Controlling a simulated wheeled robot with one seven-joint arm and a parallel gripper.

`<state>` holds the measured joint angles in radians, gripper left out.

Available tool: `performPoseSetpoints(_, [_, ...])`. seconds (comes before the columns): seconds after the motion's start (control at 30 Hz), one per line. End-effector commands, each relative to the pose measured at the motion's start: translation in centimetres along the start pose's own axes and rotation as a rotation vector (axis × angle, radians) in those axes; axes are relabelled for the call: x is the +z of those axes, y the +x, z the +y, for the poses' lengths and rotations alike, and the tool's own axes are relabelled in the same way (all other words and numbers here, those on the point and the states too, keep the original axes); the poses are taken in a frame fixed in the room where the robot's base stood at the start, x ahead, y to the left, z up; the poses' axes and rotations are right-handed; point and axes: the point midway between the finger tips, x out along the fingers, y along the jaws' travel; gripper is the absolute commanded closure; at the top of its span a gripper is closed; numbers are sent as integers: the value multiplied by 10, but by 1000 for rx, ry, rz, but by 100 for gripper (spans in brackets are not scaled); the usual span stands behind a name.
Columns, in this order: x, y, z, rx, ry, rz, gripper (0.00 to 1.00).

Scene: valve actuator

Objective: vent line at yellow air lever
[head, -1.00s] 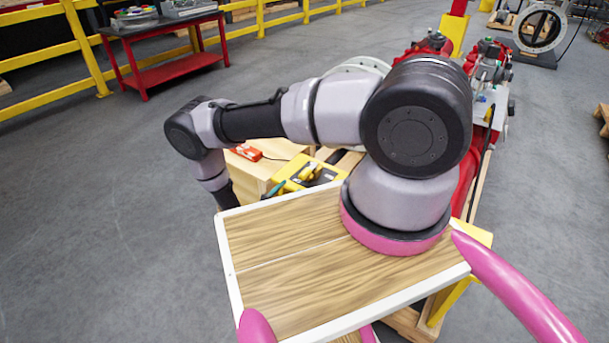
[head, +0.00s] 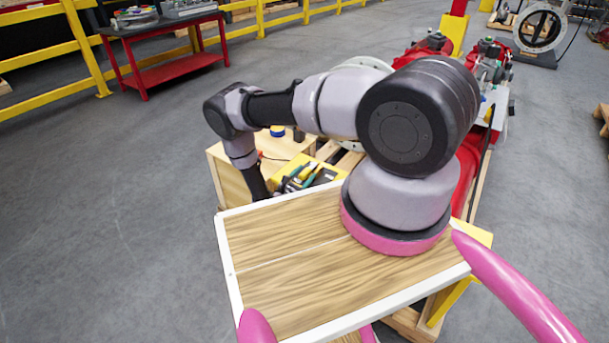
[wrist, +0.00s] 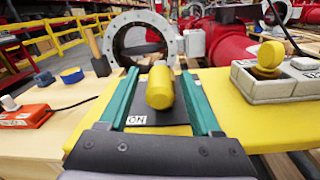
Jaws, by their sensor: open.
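The yellow air lever (wrist: 160,88) is a short rounded yellow handle on a dark plate with a small white label, on a yellow panel. In the wrist view it stands between the two teal fingers of my gripper (wrist: 163,100), which are spread apart. There is a visible gap on each side of the lever. In the head view the gripper (head: 302,176) shows small over the yellow panel (head: 332,161), beyond my wooden deck. How far the fingers reach down beside the lever is hard to tell.
A grey box with a yellow knob (wrist: 268,58) stands close on the right. A red box (wrist: 24,117) with a cable, a blue cap (wrist: 71,75) and a wooden-handled tool (wrist: 96,52) are on the wooden bench at left. A large flanged ring (wrist: 142,38) and red piping (wrist: 221,40) stand behind.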

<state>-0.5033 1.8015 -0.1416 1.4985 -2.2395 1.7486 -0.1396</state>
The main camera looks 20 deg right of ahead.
Motion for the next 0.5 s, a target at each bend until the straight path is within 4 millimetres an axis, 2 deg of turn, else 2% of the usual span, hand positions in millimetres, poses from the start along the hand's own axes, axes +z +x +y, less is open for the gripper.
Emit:
performPoseSetpoints(0.07, [0, 0, 0, 0, 0, 0, 35])
performPoseSetpoints(0.1, [0, 0, 0, 0, 0, 0, 43])
performPoseSetpoints(0.17, [0, 0, 0, 0, 0, 0, 66])
performPoseSetpoints(0.2, [0, 0, 0, 0, 0, 0, 81])
performPoseSetpoints(0.27, [0, 0, 0, 0, 0, 0, 100])
performPoseSetpoints(0.5, [0, -1, 0, 0, 0, 0, 100])
